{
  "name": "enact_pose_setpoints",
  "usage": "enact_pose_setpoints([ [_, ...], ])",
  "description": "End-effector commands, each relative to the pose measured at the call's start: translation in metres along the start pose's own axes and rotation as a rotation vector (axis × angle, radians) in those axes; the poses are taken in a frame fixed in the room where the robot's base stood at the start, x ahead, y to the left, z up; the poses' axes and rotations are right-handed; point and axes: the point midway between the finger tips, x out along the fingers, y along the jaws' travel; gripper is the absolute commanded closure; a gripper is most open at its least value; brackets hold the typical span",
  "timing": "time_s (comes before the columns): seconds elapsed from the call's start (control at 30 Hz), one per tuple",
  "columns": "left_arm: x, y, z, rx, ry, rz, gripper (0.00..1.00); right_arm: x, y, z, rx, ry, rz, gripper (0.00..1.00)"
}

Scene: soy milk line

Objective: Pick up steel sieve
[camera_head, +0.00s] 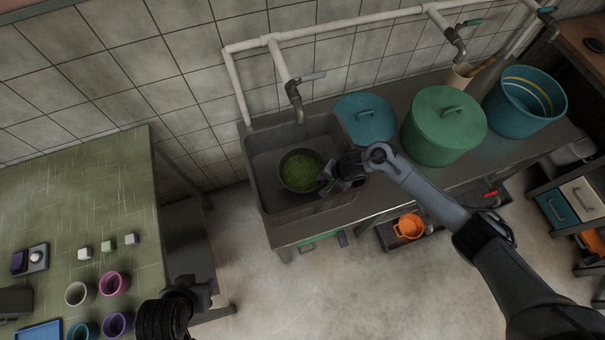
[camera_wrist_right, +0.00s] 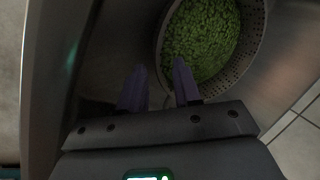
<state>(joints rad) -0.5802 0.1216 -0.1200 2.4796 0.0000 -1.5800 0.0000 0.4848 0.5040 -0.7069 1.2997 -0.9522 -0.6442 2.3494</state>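The steel sieve (camera_head: 301,186) sits in the sink basin and is filled with green beans or peas. In the right wrist view its perforated rim (camera_wrist_right: 250,55) and the green contents show at the top. My right gripper (camera_head: 327,183) is at the right side of the sieve, over the sink. In the right wrist view its two fingers (camera_wrist_right: 160,78) are apart, with their tips close to the sieve's near wall. Whether they touch it I cannot tell. My left gripper (camera_head: 204,290) is by the green table, far from the sink; its fingers are not clear.
The sink (camera_head: 258,170) has raised walls and a tap (camera_head: 294,98) above it. A blue lid (camera_head: 366,118), a green lidded pot (camera_head: 441,125) and a blue bucket (camera_head: 524,102) stand to its right. Cups and small blocks are on the green table (camera_head: 70,200).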

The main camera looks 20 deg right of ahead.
Motion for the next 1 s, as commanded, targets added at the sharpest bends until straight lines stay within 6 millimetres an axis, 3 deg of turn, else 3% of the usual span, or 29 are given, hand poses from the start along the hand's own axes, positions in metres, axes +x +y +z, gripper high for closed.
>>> enact_pose_setpoints([
  [0.5,0.028,0.001,0.009,0.001,0.0,-0.001,0.57,0.051,-0.004,-0.003,-0.001,0.0,0.0,0.67],
  [0.83,0.028,0.001,0.009,-0.001,0.001,0.001,0.57,0.054,-0.005,-0.003,-0.001,0.001,-0.001,0.67],
  [1.0,0.028,0.002,0.009,-0.003,0.001,0.003,0.57,0.054,-0.005,-0.003,-0.001,0.001,0.0,0.92],
])
